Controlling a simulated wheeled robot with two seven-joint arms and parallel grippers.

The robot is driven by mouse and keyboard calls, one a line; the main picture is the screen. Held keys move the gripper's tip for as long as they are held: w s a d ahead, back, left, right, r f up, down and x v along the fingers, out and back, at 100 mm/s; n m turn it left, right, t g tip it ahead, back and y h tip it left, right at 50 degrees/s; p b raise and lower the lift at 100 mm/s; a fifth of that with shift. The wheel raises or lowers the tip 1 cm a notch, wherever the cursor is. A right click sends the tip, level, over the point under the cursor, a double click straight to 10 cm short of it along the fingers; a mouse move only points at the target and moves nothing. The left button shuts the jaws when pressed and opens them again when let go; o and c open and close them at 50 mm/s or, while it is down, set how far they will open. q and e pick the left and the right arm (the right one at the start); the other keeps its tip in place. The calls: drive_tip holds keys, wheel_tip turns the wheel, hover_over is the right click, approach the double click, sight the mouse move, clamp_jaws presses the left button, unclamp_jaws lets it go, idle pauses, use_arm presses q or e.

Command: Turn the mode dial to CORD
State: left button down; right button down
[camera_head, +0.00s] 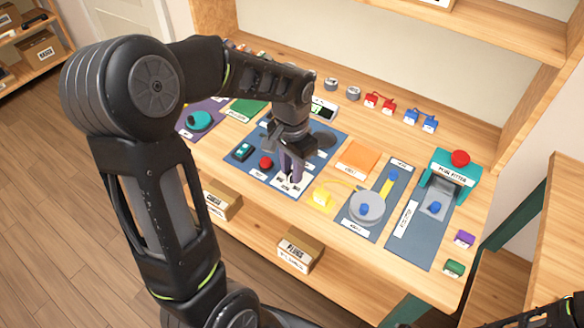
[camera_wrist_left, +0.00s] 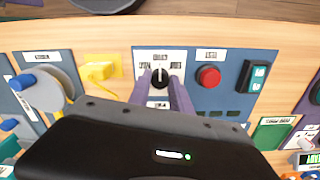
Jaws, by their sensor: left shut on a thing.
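The mode dial (camera_wrist_left: 160,77) is a black knob with a white pointer on a white label plate, on a blue-grey panel (camera_wrist_left: 225,104). In the left wrist view its pointer is about upright, toward the top label. The small labels around it are too blurred to read surely. My left gripper (camera_head: 291,173) points down at the front of this panel in the head view. Its two purple fingers (camera_wrist_left: 163,88) are shut on the dial, one on each side. In the head view the gripper hides most of the dial. A dark part of my right arm shows at the lower right edge.
A red button (camera_wrist_left: 208,76) and a teal rocker switch (camera_wrist_left: 254,76) are beside the dial. A yellow plug (camera_head: 322,196) and a grey round disc (camera_head: 367,208) are to the right in the head view. Labelled boxes (camera_head: 299,250) stand on the lower shelf.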

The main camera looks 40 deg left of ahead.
idle(0.3)
use_arm(q)
drive_tip(key=c, duration=1.2)
unclamp_jaws()
drive_tip(key=shift+o, duration=0.2)
drive_tip(key=shift+r, duration=3.95)
